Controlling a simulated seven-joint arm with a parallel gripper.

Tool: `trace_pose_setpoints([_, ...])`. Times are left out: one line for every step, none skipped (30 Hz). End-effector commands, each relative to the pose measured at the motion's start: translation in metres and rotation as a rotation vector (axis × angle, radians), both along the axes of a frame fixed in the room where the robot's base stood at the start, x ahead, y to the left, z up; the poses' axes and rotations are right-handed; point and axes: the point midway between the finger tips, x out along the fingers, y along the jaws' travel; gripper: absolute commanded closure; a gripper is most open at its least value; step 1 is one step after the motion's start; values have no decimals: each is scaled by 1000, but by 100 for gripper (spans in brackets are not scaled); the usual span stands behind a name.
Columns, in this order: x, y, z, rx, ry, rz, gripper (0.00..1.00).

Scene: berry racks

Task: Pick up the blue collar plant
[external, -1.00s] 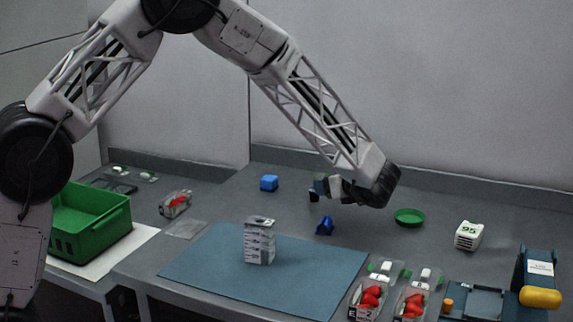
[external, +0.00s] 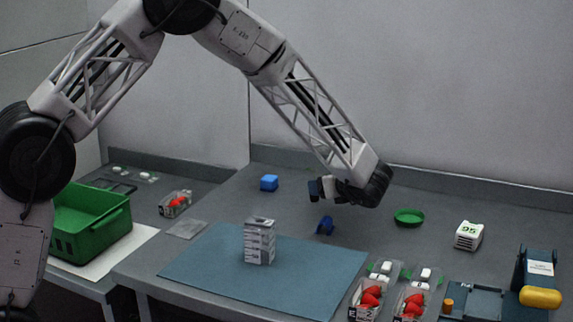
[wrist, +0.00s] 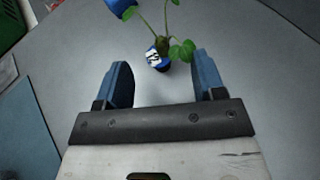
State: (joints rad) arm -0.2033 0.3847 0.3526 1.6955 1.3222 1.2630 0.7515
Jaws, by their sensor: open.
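The blue collar plant (wrist: 158,60) shows in the wrist view, with green leaves, a blue collar and a small white marked label. It is just past and between my fingertips, with no visible contact. My gripper (wrist: 160,66) is open, its two blue fingers spread wide with nothing between them. I cannot pick out the plant's leaves there.
A stacked box (external: 259,242) stands on the blue mat (external: 205,268). A green dish (external: 409,217) and a white block (external: 468,236) lie to the right. A green crate (external: 110,240) is at left. Berry punnets (external: 366,298) stand in front.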

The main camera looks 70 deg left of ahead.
Motion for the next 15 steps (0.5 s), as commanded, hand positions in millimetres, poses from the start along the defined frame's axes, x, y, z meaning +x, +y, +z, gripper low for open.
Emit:
trace_pose_setpoints([0,1,0,0,0,0,37])
trace_pose_setpoints([-1,2,-1,0,0,0,37])
trace_pose_setpoints([-1,4,-1,0,0,0,37])
trace_pose_setpoints([-2,6,-2,0,0,0,37])
trace_pose_setpoints([-2,8,-3,0,0,0,37])
trace_pose_setpoints([-3,11,-4,0,0,0,37])
trace_pose_setpoints([-4,14,-5,0,0,0,37])
trace_pose_setpoints([-5,17,-6,0,0,1,37])
trace_pose_setpoints([-7,21,-8,0,1,2,37])
trace_pose_setpoints([-8,25,-9,0,1,2,37])
trace_pose_setpoints([-9,28,-10,0,1,3,37])
trace_pose_setpoints([-10,32,-12,0,2,1,37])
trace_pose_setpoints([-10,35,-14,0,1,1,37])
trace_pose_setpoints([-11,37,-15,0,2,0,37])
trace_pose_setpoints([-11,40,-16,-1,2,-1,37])
